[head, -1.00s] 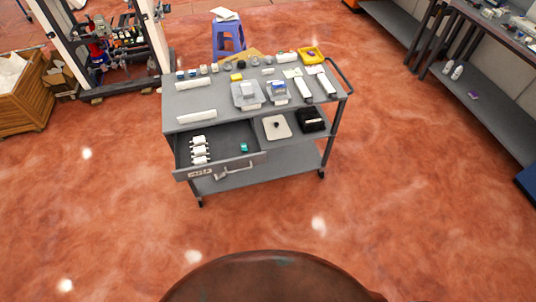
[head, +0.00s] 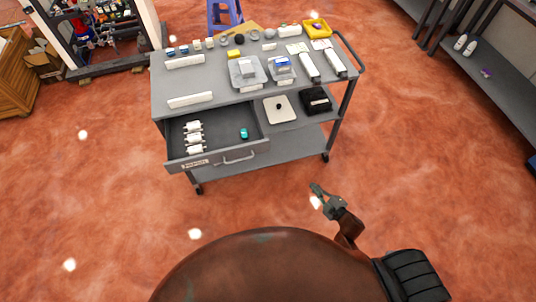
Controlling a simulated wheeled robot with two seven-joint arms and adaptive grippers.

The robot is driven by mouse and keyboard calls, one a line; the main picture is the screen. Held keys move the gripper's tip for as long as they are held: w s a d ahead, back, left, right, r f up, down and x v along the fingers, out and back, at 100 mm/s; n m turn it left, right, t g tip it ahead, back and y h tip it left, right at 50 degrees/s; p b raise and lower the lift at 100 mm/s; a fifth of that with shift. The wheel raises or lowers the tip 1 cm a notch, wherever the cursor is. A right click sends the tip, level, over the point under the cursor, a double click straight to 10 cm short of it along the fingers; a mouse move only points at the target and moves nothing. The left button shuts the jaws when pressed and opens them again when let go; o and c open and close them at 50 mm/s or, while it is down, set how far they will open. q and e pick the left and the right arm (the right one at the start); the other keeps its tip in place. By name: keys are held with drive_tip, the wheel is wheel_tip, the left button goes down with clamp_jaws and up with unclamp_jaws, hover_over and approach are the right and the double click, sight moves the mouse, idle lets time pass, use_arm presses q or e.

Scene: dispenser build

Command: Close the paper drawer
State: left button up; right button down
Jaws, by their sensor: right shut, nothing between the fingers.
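The paper drawer (head: 217,158) is pulled out from the front left of the grey cart (head: 213,104). Its front carries a label and a bar handle (head: 239,157). Inside it lie several white rolls (head: 194,138) and a small teal item (head: 244,133). My right gripper (head: 317,190) is shut and empty, in front of the cart and to the right of the drawer, apart from both. My left gripper is not in view.
The cart top holds boxes, scales and small jars, with a yellow tray (head: 317,28) at its far right. The lower shelf holds a white pad (head: 280,109) and a black item (head: 316,99). A purple stool (head: 226,17) stands behind. The red floor before the cart is clear.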

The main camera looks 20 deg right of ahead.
sight(261, 147)
drive_tip(key=w+a+r+n+g+y+b, duration=0.1)
drive_tip(key=a+r+n+y+b, duration=0.1)
drive_tip(key=a+r+n+y, duration=0.55)
drive_tip(key=w+a+r+n+y+b, duration=0.2)
drive_tip(key=a+r+n, duration=0.3)
drive_tip(key=r, duration=0.6)
drive_tip(key=shift+n, duration=0.45)
drive_tip(key=w+a, duration=0.2)
drive_tip(key=w, duration=0.1)
drive_tip(key=w+a, duration=0.1)
drive_tip(key=w, duration=0.2)
drive_tip(key=w+a, duration=0.2)
drive_tip(key=w, duration=0.1)
drive_tip(key=shift+w+a, duration=0.2)
drive_tip(key=shift+a, duration=0.1)
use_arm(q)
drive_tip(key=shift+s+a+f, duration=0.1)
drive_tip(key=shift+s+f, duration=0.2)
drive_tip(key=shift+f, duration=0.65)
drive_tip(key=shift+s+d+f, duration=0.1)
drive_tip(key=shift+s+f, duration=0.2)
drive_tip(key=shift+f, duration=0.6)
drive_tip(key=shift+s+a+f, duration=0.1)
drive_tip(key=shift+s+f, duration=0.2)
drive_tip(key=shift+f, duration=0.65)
use_arm(e)
drive_tip(key=shift+w, duration=0.6)
